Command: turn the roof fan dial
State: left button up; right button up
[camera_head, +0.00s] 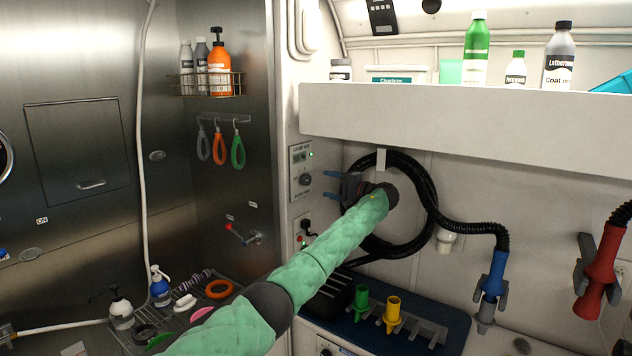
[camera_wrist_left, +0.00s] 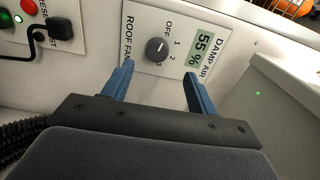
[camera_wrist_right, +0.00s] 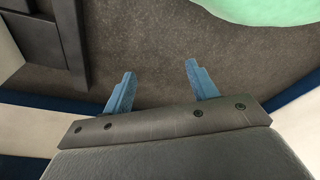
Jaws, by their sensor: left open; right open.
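The roof fan dial (camera_wrist_left: 157,50) is a dark round knob on a white panel (camera_wrist_left: 183,19) marked ROOF FAN, with OFF, 1, 2 and 3 positions around it. The panel also has a small display reading 55 %. In the head view the dial (camera_head: 305,180) sits on the wall below the shelf's left end. My left gripper (camera_head: 331,186) is open, its blue fingers pointing at the panel. In the left wrist view the gripper (camera_wrist_left: 158,80) has the dial ahead, between the lines of its fingers, apart from them. My right gripper (camera_wrist_right: 155,80) is open and empty over a dark grey speckled floor.
A coiled black hose (camera_head: 432,205) hangs right of my left gripper. A white shelf (camera_head: 450,120) with bottles overhangs the area.

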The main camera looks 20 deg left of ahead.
aim_at(309, 181)
pick_arm(q)
jog(key=p+x, duration=0.3)
jog(key=x, duration=0.3)
jog(key=shift+w+a, duration=0.15)
jog(key=shift+a, duration=0.05)
jog(key=shift+w+a+f+p, duration=0.1)
jog(key=shift+w+a+p, duration=0.1)
jog(key=shift+a, duration=0.15)
jog(key=shift+w+a+f+p, duration=0.1)
jog(key=shift+a+p, duration=0.1)
jog(key=shift+a, duration=0.15)
pick_arm(e)
jog(key=s+d+f, duration=0.2)
jog(key=s+f, duration=0.2)
jog(key=s, duration=0.2)
jog(key=shift+s+d+f, duration=0.15)
jog(key=shift+d, duration=0.15)
pick_arm(q)
jog(key=shift+f, duration=0.1)
jog(key=c, duration=1)
